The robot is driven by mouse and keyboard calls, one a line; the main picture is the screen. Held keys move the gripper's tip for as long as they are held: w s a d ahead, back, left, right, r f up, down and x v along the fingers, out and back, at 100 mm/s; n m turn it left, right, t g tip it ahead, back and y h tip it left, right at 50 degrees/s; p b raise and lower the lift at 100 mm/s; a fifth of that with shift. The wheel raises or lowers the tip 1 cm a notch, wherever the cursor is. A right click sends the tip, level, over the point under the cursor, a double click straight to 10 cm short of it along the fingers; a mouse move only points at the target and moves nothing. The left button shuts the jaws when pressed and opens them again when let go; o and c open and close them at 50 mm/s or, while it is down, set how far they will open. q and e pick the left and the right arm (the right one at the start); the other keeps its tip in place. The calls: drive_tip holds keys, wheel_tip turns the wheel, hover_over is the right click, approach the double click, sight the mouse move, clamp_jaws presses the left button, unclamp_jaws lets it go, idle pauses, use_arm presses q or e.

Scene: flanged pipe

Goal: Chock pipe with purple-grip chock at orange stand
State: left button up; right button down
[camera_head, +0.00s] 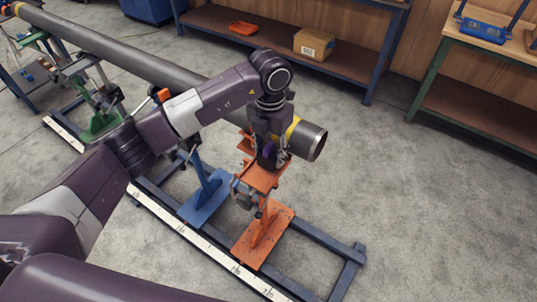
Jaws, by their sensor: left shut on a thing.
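The grey pipe (135,62) runs from the upper left to its open end (308,141), with a yellow band just behind that end. The orange stand (264,228) is under the pipe near the open end, with an orange plate on top. My left gripper (268,160) points down at the top of the orange stand, beside the pipe. It is shut on the purple-grip chock (269,150), of which only a bit of purple shows between the fingers. I cannot tell whether the chock touches the pipe. My right gripper is not in view.
A blue stand (205,197) and a green stand (103,118) stand farther left along the floor rail with a white scale (190,235). A shelf (340,68) with a cardboard box (313,44) and a green-framed bench (470,100) stand behind. The floor at right is clear.

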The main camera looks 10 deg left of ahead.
sight(268, 146)
use_arm(q)
drive_tip(key=shift+w, duration=0.1)
drive_tip(key=o, duration=1.4)
drive_tip(key=shift+s+a+r+p, duration=0.15)
drive_tip(key=shift+r+p, duration=0.5)
drive_tip(key=shift+r, duration=0.55)
drive_tip(key=shift+s+d+r+p, duration=0.1)
drive_tip(key=shift+s+r+p, duration=0.1)
drive_tip(key=shift+r+p, duration=0.75)
drive_tip(key=shift+s+a+r+p, duration=0.15)
drive_tip(key=shift+r+p, duration=0.25)
drive_tip(key=shift+r, duration=1)
drive_tip(key=shift+f, duration=0.1)
